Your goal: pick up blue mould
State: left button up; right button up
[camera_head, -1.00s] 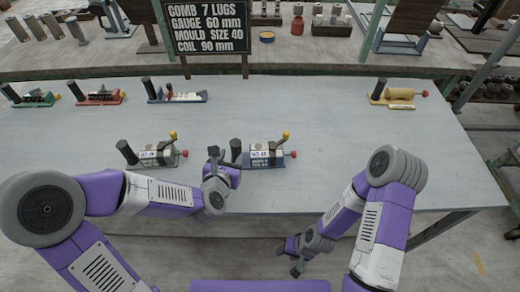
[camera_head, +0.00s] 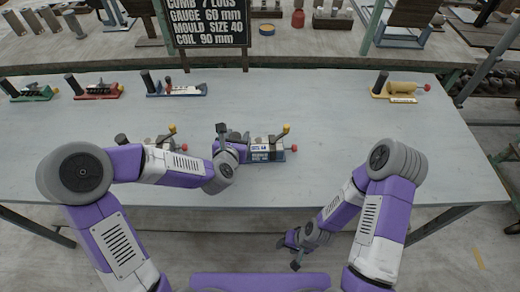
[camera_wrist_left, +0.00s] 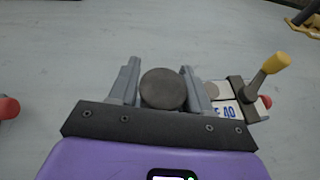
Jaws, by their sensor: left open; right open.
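The blue mould (camera_head: 265,156) sits on the table in front of the sign, with a white size label, a yellow-topped lever and a red knob at its right end. In the left wrist view its labelled body (camera_wrist_left: 228,109) shows at the right. My left gripper (camera_head: 230,138) is at the mould's left end. It is open, and its fingers (camera_wrist_left: 162,80) stand on either side of the mould's dark round handle (camera_wrist_left: 163,90), with small gaps visible. My right gripper (camera_head: 297,250) hangs low in front of the table, empty.
A second mould (camera_head: 168,143) stands to the left, partly hidden by my left arm. Green (camera_head: 32,93), red (camera_head: 97,91) and blue-based (camera_head: 177,90) tools line the back left. A yellow-roller tool (camera_head: 402,92) is at the back right.

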pick_arm(q)
jog(key=shift+c, duration=0.3)
grip_shut()
jog(key=shift+r, duration=0.1)
notch_tip(320, 180, up, 10)
jog(key=p, duration=0.3)
notch_tip(320, 180, down, 7)
jog(key=b, duration=0.7)
jog(key=shift+r, duration=0.2)
jog(key=shift+f, duration=0.1)
dwell(0.4)
